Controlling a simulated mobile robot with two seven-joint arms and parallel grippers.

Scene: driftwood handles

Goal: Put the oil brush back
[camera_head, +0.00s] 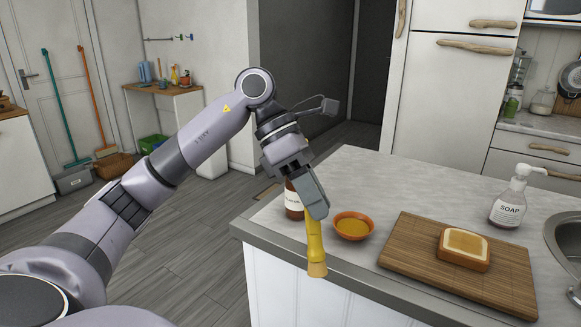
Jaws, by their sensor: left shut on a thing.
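My left gripper (312,200) is shut on the oil brush (314,240). The brush has a yellow handle and hangs nearly upright, with a tan tip at its lower end, in front of the counter's edge in the picture. A small orange bowl (353,226) with yellow-brown liquid stands on the counter just right of the brush. A brown bottle with a pale label (293,202) stands behind the gripper, partly hidden by it. My right gripper is out of view.
The counter (368,180) also bears a wooden board (411,256) with a slice of bread (463,248) on it. A soap bottle (508,205) stands beside a sink (567,240) at the right. The counter is clear behind the bowl.

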